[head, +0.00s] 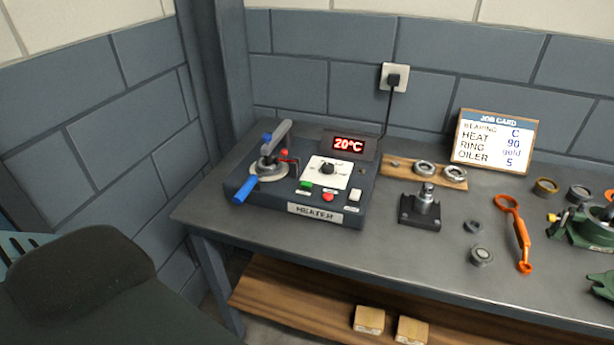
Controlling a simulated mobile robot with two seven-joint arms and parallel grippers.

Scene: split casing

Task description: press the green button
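The green button (306,184) is on the top face of the dark heater (316,211), near its front edge. A red button (328,197) sits to its right, and a dial (327,169) on a white plate is behind it. The heater's display (348,145) reads 20°C. A blue-handled lever or clamp (266,168) is on the heater's left side. Neither of my grippers shows in the head view.
A job card (495,141) stands at the back of the bench. A wooden board with rings (399,165), a dark block with a metal post (420,208), loose rings and an orange wrench (516,232) lie right of the heater. Bare bench (400,253) runs along the front.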

